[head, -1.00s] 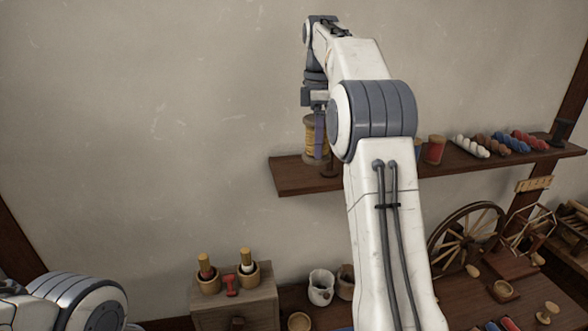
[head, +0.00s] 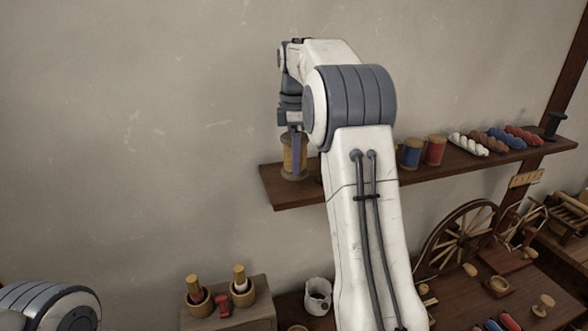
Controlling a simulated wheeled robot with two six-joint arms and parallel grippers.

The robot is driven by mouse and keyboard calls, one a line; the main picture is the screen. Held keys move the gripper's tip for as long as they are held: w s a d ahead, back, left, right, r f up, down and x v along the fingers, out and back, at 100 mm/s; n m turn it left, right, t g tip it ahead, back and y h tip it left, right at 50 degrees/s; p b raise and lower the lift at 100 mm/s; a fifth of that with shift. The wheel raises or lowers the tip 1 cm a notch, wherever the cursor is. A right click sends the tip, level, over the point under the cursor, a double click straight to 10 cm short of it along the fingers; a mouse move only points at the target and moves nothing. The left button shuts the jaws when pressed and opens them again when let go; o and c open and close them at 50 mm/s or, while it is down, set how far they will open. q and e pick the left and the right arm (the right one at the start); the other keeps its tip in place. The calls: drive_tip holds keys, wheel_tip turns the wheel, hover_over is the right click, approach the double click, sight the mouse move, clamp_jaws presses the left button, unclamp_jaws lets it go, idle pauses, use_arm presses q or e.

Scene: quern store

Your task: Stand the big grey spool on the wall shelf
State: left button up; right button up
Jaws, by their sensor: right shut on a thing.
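My right gripper (head: 297,150) is shut on a large spool (head: 287,158) near the left end of the wall shelf (head: 285,195). The spool looks yellow-brown with wooden ends, not grey, and stands upright. A gripper finger covers part of its front. Its lower end appears at the shelf top; I cannot tell whether it touches. My right arm hides the middle of the shelf. My left gripper is out of view; only part of my left arm shows at lower left.
Blue (head: 411,153) and red (head: 435,151) spools stand farther right on the shelf, then coloured skeins (head: 490,141). The shelf's left tip is bare.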

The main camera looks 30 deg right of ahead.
wheel_tip(320, 180, down, 3)
drive_tip(key=shift+f+p, duration=0.2)
drive_tip(key=shift+p, duration=0.1)
drive_tip(key=shift+f, duration=0.1)
drive_tip(key=shift+f, duration=0.1)
drive_tip(key=o, duration=1.2)
wheel_tip(320, 180, up, 11)
drive_tip(key=shift+f, duration=0.15)
drive_tip(key=shift+r, duration=0.75)
